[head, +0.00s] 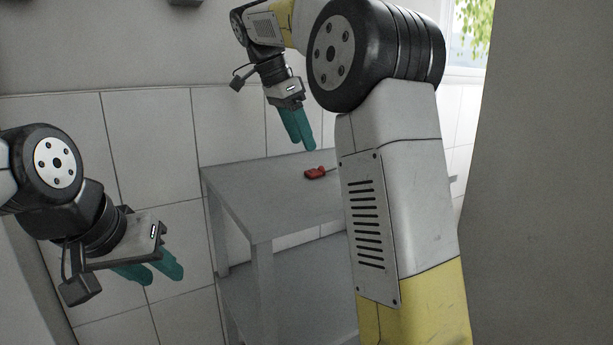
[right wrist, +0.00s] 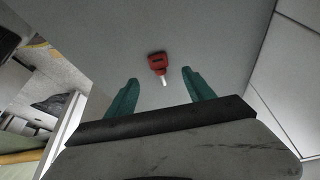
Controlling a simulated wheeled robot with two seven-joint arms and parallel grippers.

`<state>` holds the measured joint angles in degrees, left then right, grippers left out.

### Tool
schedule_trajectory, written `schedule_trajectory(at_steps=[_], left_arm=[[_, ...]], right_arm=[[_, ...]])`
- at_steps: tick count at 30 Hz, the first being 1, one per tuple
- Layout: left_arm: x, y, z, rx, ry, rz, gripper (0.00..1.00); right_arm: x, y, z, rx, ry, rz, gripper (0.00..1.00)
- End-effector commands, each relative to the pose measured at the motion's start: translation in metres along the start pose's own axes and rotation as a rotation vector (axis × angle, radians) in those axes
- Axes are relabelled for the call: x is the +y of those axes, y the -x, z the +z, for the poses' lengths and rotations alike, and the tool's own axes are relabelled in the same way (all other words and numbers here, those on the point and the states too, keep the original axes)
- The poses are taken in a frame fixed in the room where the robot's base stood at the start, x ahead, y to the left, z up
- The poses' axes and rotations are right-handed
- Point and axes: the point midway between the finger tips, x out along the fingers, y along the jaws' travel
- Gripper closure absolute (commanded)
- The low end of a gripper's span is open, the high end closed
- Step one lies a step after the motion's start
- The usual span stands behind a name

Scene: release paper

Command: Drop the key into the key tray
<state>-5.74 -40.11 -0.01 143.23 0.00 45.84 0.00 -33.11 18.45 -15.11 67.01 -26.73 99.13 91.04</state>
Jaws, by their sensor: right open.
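A key with a red head (head: 316,173) lies on the grey table top. It also shows in the right wrist view (right wrist: 157,64), its pale metal shaft pointing toward my gripper. My right gripper (head: 305,148) has green fingers and hangs above the table close to the key. In the right wrist view its fingers (right wrist: 160,82) are spread, with nothing between them, and the key lies beyond the gap. My left gripper (head: 165,272) is at the left, off the table, and its finger gap cannot be made out. No key tray can be made out.
The grey table (head: 262,200) stands against a white tiled wall (head: 150,140), with a lower shelf (head: 285,290) beneath. My right arm hides its right part. A grey upright surface (head: 540,180) fills the right side. The visible table top around the key is clear.

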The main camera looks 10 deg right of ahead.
Motion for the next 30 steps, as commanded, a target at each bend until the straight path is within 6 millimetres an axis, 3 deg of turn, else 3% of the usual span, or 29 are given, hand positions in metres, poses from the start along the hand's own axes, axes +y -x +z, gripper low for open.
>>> schedule_trajectory(at_steps=[16, 26, 30], left_arm=[[0.000, 0.000, 0.000, 0.000, 0.000, 0.000, 0.64], [0.000, 0.000, 0.000, 0.000, 0.000, 0.000, 0.64], [0.000, 0.000, 0.000, 0.000, 0.000, 0.000, 0.64]], right_arm=[[0.002, -0.068, 0.000, 0.001, 0.001, 0.002, 0.38], [0.002, -0.076, 0.000, 0.001, 0.000, 0.000, 0.38], [0.002, -0.076, 0.000, 0.001, 0.000, 0.000, 0.66]])
